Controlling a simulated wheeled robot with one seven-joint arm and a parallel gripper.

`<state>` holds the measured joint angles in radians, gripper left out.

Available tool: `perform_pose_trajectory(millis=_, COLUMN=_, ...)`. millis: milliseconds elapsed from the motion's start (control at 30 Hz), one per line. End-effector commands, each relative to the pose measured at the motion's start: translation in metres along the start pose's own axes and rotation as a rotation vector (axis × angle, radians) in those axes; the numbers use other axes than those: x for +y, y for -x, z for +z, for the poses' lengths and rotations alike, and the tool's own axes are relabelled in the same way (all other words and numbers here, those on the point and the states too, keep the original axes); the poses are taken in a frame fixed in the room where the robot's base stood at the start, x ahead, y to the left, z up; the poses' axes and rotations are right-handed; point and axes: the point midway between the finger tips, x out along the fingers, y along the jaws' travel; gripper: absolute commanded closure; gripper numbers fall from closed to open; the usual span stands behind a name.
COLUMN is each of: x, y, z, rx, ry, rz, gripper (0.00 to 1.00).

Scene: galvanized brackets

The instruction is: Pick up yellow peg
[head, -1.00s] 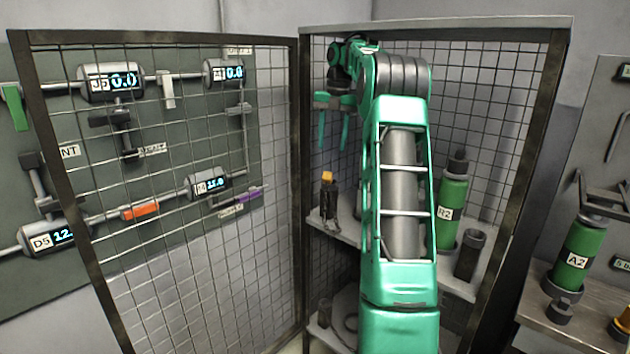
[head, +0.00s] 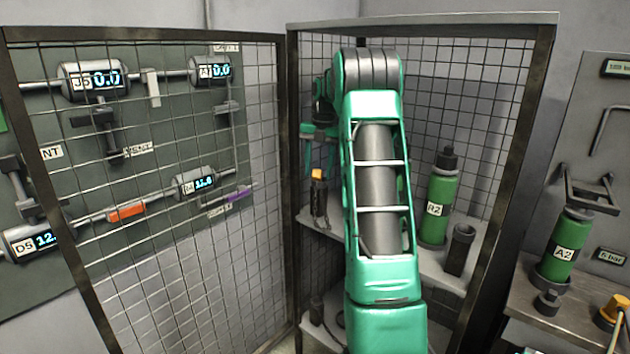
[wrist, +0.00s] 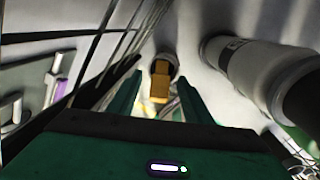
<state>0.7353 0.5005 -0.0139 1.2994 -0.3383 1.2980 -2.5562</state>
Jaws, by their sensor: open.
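The yellow peg (head: 318,174) stands upright in a dark holder (head: 319,200) on the upper shelf of the mesh cabinet, near its left side. My gripper (head: 320,160) is above it, with its green fingers pointing down. In the wrist view the yellow peg (wrist: 160,82) shows between the two spread fingers of my gripper (wrist: 159,80). The fingers are open, and I cannot tell whether they touch the peg. The peg's lower end is hidden in the holder.
On the same shelf (head: 445,272) stand a green R2 cylinder (head: 437,205) and an open dark cup (head: 460,248), right of my arm. The open mesh door (head: 200,240) is at left. A side bench holds a green A2 cylinder (head: 563,245).

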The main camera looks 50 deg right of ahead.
Motion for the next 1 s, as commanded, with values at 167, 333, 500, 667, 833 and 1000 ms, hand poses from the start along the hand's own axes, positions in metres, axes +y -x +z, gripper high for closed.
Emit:
perform_pose_trajectory(millis=167, x=0.0, y=-0.004, z=0.0, rx=0.0, ry=-0.001, rz=0.0, gripper=0.55)
perform_pose_trajectory(millis=333, x=0.001, y=-0.004, z=0.0, rx=0.0, ry=0.0, rz=0.0, gripper=0.71)
perform_pose_trajectory(millis=500, x=0.001, y=-0.003, z=0.0, rx=0.0, ry=0.0, rz=0.001, gripper=1.0)
perform_pose_trajectory(millis=667, x=0.001, y=-0.003, z=0.0, rx=-0.001, ry=0.001, rz=0.001, gripper=1.0)
perform_pose_trajectory(millis=833, x=0.0, y=-0.001, z=0.0, rx=-0.002, ry=0.002, rz=0.002, gripper=1.0)
perform_pose_trajectory(millis=1000, x=-0.002, y=0.01, z=-0.001, rx=-0.004, ry=0.001, rz=0.002, gripper=1.0)
